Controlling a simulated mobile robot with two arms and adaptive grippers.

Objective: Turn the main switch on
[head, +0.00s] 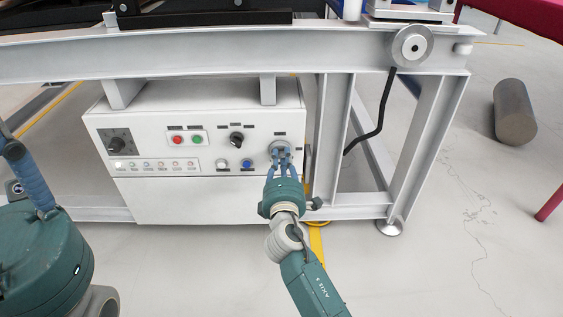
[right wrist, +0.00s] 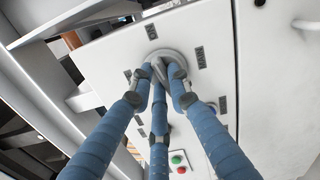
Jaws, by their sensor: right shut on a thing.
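The main switch is a round grey knob (head: 280,147) at the right end of the white control box's front panel.
The white control box (head: 210,200) hangs under a grey steel frame (head: 200,58). It carries a red button (head: 177,140), a green button (head: 197,139), a black selector (head: 236,139) and a blue button (head: 246,163).

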